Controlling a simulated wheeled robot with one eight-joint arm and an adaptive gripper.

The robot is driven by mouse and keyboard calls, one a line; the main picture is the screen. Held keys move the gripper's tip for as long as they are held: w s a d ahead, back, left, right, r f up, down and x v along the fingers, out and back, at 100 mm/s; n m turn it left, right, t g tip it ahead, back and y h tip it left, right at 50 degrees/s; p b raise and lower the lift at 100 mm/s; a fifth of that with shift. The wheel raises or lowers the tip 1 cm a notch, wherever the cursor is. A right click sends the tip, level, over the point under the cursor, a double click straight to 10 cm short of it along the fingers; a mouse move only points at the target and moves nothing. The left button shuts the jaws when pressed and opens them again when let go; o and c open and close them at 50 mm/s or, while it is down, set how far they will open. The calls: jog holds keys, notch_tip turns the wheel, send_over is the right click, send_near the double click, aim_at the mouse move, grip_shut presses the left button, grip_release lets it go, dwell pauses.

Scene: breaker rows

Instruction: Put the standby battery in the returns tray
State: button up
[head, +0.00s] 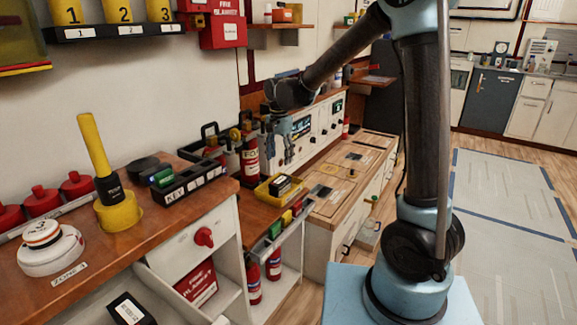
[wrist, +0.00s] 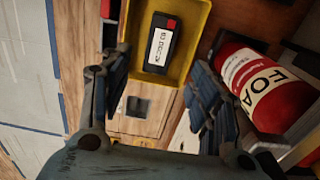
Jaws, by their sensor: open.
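A black battery-like block with a white label and a red corner (wrist: 160,44) lies in a yellow tray (wrist: 186,66) in the wrist view. Its label is too blurred to read, so I cannot tell whether it is the standby battery. In the head view the yellow tray (head: 267,197) sits on the wooden counter with the dark block (head: 281,185) in it. My gripper (head: 279,148) hangs above and behind the tray there. In the wrist view my gripper (wrist: 157,80) is open and empty, its fingers apart from the block. I cannot tell which tray is the returns tray.
A panel with knobs (head: 318,128) is behind. A key box (head: 190,186) and a yellow-handled tool (head: 103,160) stand on the nearer counter.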

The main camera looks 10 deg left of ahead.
jog(key=s+d+r+n, duration=0.1)
jog(key=s+d+r, duration=0.1)
jog(key=d, duration=0.6)
jog(key=s+d+r+t, duration=0.1)
jog(key=s+d+r, duration=0.1)
jog(key=d, duration=0.6)
jog(key=s+d+r+n, duration=0.1)
jog(key=s+d+r, duration=0.1)
jog(key=d, duration=0.6)
jog(key=s+d+f+n, duration=0.1)
jog(key=s+d+f, duration=0.3)
jog(key=s+d, duration=0.4)
jog(key=s+d+f+n+t, duration=0.1)
jog(key=s+d+f, duration=0.4)
jog(key=s+d, duration=0.3)
jog(key=shift+s+d+n, duration=0.3)
jog(key=shift+s+d, duration=0.1)
jog(key=shift+s, duration=0.3)
